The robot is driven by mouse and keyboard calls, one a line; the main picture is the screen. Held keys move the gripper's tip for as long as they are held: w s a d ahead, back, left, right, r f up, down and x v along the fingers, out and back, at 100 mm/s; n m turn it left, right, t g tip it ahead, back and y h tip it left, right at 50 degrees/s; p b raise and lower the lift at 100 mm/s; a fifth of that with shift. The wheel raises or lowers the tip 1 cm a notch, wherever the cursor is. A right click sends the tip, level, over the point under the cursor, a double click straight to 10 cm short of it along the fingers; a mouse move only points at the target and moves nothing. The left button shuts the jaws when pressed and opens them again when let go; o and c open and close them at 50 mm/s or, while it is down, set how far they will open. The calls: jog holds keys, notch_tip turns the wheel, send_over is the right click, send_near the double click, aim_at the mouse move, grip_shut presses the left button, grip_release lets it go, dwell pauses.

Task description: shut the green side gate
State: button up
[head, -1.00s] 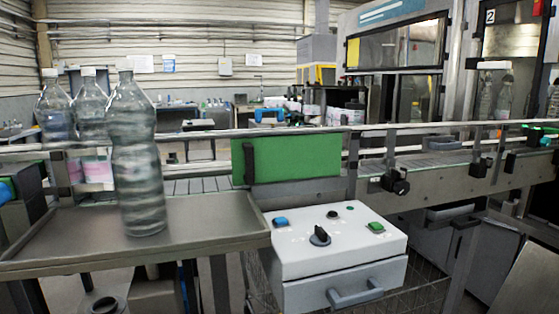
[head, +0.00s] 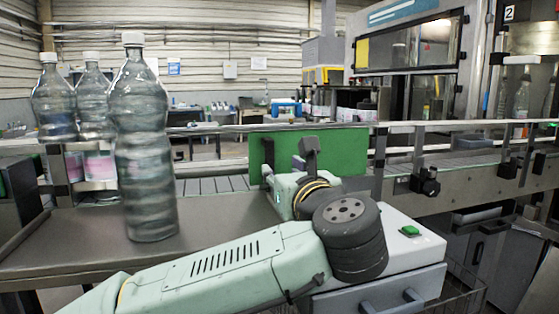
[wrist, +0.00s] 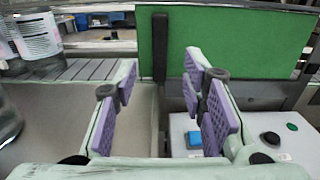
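The green side gate (head: 345,150) is an upright green panel along the near side of the conveyor. It also fills the upper right of the wrist view (wrist: 235,45). Its black upright handle (wrist: 160,47) is at the panel's left end. To the left of the gate, a stretch of conveyor has no panel in front. My gripper (wrist: 162,78) is open, its purple-padded fingers spread to either side of the handle in the picture. I cannot tell whether the handle is between the pads or beyond them. In the head view my wrist hides most of the fingers.
A large clear bottle (head: 145,150) stands on the grey tray (head: 90,250) to the left, near my arm, with two more bottles behind. A white control box (head: 415,245) with buttons (wrist: 196,140) sits just below my gripper. A metal rail (head: 220,128) runs along the conveyor.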

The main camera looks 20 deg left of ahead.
aim_at(270, 159)
jog(key=p+x, duration=0.3)
jog(key=x, duration=0.6)
jog(key=shift+w+a+r, duration=0.1)
jog(key=shift+w+a, duration=0.35)
jog(key=shift+w, duration=0.2)
jog(key=shift+c, duration=0.3)
grip_shut()
